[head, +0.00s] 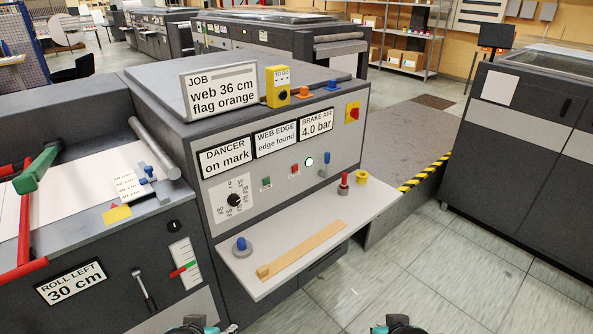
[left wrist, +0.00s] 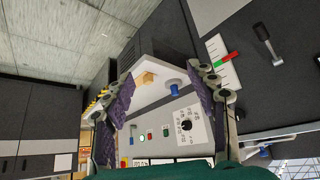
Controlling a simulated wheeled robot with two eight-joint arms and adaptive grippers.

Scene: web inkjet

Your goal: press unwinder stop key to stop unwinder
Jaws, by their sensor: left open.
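The unwinder's sloped grey panel (head: 250,205) faces me in the head view. It bears a green key (head: 266,182), a red key (head: 294,169), a lit green-white lamp (head: 309,162) and a black dial (head: 234,200). I see no readable label naming the stop key. My left gripper (left wrist: 160,80) is open and empty, apart from the panel. In the head view, only bits of my left gripper (head: 192,327) and right gripper (head: 397,328) show at the bottom edge.
A shelf (head: 310,230) juts out below the panel, bearing a wooden bar (head: 305,248), a blue knob (head: 241,244) and red and yellow pieces. A red-on-yellow button (head: 352,112) is at upper right. A lever (head: 144,290) stands at lower left. Tiled floor (head: 400,265) is clear at right.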

